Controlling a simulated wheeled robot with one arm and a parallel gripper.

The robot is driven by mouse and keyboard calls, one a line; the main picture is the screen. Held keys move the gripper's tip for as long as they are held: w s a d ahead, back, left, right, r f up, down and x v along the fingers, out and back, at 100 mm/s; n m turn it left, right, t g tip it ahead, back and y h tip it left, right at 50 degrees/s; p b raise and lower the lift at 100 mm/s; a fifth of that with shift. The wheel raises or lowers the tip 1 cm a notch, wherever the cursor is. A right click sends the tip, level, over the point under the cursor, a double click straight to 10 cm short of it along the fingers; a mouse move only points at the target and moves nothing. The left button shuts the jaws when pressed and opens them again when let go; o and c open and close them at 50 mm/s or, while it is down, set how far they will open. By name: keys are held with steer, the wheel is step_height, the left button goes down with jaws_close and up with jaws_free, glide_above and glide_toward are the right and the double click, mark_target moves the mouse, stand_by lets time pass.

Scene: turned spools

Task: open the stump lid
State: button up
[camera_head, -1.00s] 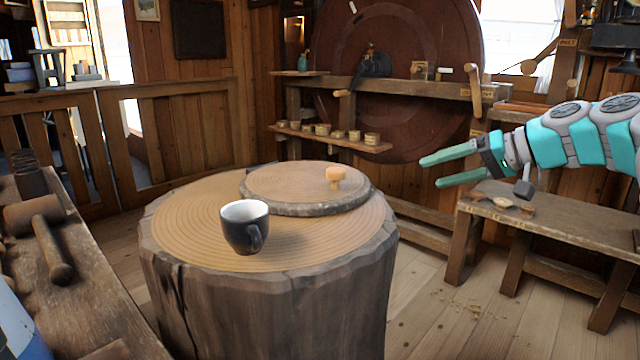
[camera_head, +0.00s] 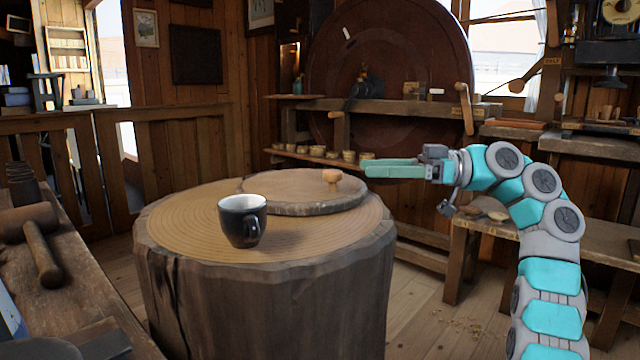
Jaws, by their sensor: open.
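The stump (camera_head: 265,305) stands in the middle with a ringed wooden top. A round lid (camera_head: 285,190) with a bark edge lies flat on the far right part of that top, and a small wooden knob (camera_head: 332,179) rises from it. My gripper (camera_head: 366,167) is just right of the knob in the picture, apart from it, with its teal fingers pointing left. The fingers overlap from this side, so the gap between them is hard to see. The gripper is open and empty.
A dark mug (camera_head: 243,220) with a white inside stands on the stump top, in front of the lid. A bench with a mallet (camera_head: 42,254) is at the left. A low bench (camera_head: 462,240) stands behind my arm. Small pots (camera_head: 317,151) line a shelf behind.

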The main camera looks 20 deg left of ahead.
mark_target(332, 171)
steer(key=shift+s+a+f+n+g, duration=0.1)
steer(key=shift+s+f+n+g, duration=0.2)
steer(key=shift+s+f+n, duration=0.35)
steer(key=x, duration=0.7)
steer(key=shift+s+a+r, duration=0.1)
steer(key=shift+s+a, duration=0.1)
steer(key=shift+a, duration=0.05)
jaws_close()
stand_by(0.7)
